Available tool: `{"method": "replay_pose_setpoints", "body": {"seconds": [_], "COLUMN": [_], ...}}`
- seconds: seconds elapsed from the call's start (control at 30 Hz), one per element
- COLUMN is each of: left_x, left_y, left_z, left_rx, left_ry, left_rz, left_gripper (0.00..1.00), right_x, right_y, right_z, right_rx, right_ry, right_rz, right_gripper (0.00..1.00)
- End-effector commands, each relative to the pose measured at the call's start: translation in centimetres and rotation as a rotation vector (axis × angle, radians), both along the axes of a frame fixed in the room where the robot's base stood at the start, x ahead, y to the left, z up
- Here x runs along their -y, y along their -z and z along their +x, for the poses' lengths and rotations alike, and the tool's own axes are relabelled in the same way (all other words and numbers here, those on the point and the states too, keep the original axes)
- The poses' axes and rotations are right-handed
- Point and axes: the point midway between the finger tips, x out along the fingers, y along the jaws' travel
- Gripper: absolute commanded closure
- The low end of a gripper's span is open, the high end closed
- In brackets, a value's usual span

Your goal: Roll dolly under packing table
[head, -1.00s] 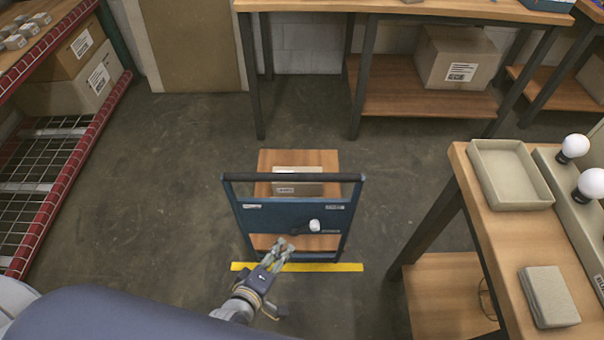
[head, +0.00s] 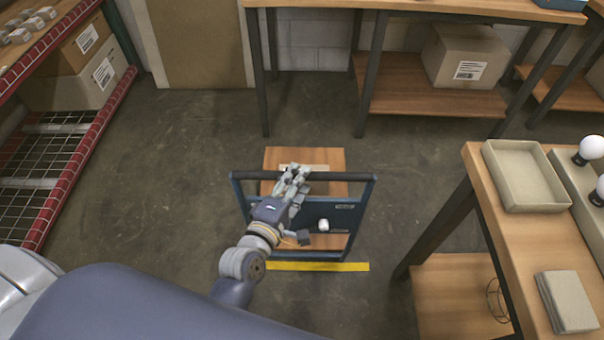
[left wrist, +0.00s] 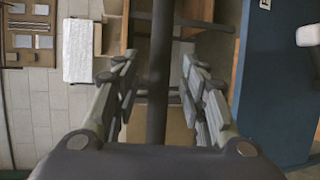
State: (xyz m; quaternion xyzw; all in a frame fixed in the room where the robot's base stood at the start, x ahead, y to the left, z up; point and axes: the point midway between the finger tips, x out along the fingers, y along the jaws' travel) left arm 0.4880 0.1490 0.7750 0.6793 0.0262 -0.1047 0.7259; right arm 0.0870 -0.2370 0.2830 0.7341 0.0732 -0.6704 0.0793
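The dolly has a blue panel (head: 335,212), a dark handle bar (head: 345,176) across its top and a wooden deck (head: 283,157) behind it. A carton, mostly hidden, sits on the deck. My left gripper (head: 294,172) is at the handle bar, left of its middle. In the left wrist view its two fingers are apart, with the dark bar (left wrist: 161,60) between them; neither finger clearly touches it. The packing table (head: 420,8) stands beyond the dolly, with an open floor bay between its left legs. My right gripper is not in view.
A lower shelf with a carton (head: 465,55) fills the table's right part. A red-edged rack (head: 85,140) stands at the left. A workbench (head: 480,185) with a tray stands at the right. Yellow tape (head: 318,267) lies before the dolly. Floor toward the table is clear.

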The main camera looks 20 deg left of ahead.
Motion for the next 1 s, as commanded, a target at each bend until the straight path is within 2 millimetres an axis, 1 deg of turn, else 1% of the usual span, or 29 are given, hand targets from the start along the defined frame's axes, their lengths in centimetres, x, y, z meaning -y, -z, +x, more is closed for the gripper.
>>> {"method": "replay_pose_setpoints", "body": {"seconds": [0.03,0.2,0.33,0.57,0.6,0.77,1.0], "left_x": [0.1,0.3,0.4,0.4,0.4,0.4,0.3], "left_y": [0.0,0.4,0.5,0.6,0.6,0.6,0.6], "left_z": [0.8,2.4,2.8,2.9,2.9,2.9,3.0], "left_rx": [0.002,0.001,-0.001,-0.001,-0.001,-0.001,-0.001], "left_ry": [0.000,0.001,0.000,0.000,0.000,0.000,0.001], "left_rz": [-0.001,0.001,0.002,0.001,0.001,0.001,0.001], "left_gripper": [0.60,0.60,0.60,0.60,0.63,0.99,1.00], "right_x": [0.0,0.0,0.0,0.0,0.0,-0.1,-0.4], "right_y": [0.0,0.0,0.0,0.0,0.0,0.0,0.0], "right_z": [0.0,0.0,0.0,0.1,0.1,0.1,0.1], "right_rx": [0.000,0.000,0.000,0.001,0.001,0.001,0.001], "right_ry": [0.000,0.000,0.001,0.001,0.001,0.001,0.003], "right_rz": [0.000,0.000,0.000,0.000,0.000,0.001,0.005], "right_gripper": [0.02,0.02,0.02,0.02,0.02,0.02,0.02]}}
